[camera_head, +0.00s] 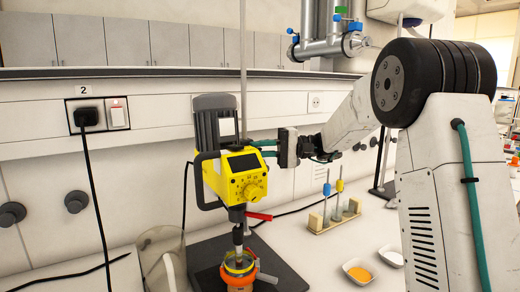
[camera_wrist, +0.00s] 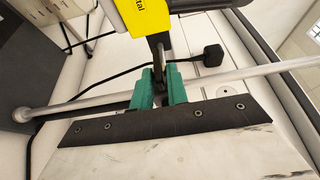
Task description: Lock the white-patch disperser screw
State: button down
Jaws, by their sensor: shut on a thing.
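The disperser (camera_head: 243,178) has a yellow body with a dial and a dark display, and a grey motor with a white patch (camera_head: 228,127) on top. It hangs on a stand rod above an orange-banded vessel (camera_head: 238,270). My gripper (camera_head: 262,147) reaches in from the right beside the upper body. In the wrist view, my green fingers (camera_wrist: 161,92) are shut on a dark part (camera_wrist: 158,68), seemingly the screw, below the yellow housing (camera_wrist: 143,14) and by the rod. The fingers hide most of that part, so its turned position cannot be told.
A black base plate (camera_head: 286,264) lies under the vessel. A clear beaker (camera_head: 162,255) stands at left. A small wooden rack (camera_head: 335,217) and two dishes (camera_head: 357,270) are at right. A black cable (camera_head: 92,190) hangs from the wall socket. Bench space between rack and dishes is clear.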

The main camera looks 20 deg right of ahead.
jog(key=shift+f, duration=0.1)
dwell(0.3)
jog(key=c, duration=1.4)
grip_release()
jog(key=d, duration=0.2)
jog(key=s+d, duration=0.1)
jog(key=d, duration=0.4)
jog(key=shift+s+d, duration=0.3)
jog(key=shift+d, duration=0.05)
